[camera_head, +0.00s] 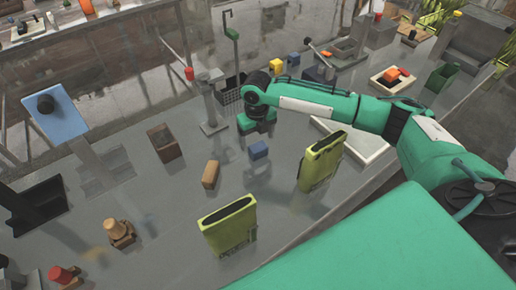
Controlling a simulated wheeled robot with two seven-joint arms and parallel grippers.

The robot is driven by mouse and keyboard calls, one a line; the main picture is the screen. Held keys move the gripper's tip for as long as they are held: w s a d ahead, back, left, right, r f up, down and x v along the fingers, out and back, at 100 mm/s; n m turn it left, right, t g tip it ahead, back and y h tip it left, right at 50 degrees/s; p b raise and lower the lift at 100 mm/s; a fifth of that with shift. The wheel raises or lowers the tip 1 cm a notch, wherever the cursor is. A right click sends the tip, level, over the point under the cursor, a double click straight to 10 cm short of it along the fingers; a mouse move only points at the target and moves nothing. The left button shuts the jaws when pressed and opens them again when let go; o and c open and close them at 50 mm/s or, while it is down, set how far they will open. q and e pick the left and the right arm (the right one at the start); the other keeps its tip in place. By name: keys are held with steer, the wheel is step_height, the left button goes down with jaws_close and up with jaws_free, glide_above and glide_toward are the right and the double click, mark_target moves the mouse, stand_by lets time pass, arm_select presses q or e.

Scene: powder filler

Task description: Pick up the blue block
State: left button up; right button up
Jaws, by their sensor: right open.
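My left gripper is not in view.
A tan block (210,174) and a brown box (163,143) lie left of the blue block. Yellow-green containers stand in front (229,226) and to the right (321,160). A grey post (209,105) stands behind left. A white tray (366,146) lies beneath my arm.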

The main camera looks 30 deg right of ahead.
mark_target(257, 146)
steer(key=shift+f, duration=0.25)
step_height(257, 146, down, 5)
steer(key=shift+w+d+r+p, duration=0.15)
steer(key=shift+p, duration=1.1)
steer(key=shift+f, duration=0.35)
steer(key=c, duration=1.1)
steer(key=shift+r, duration=0.1)
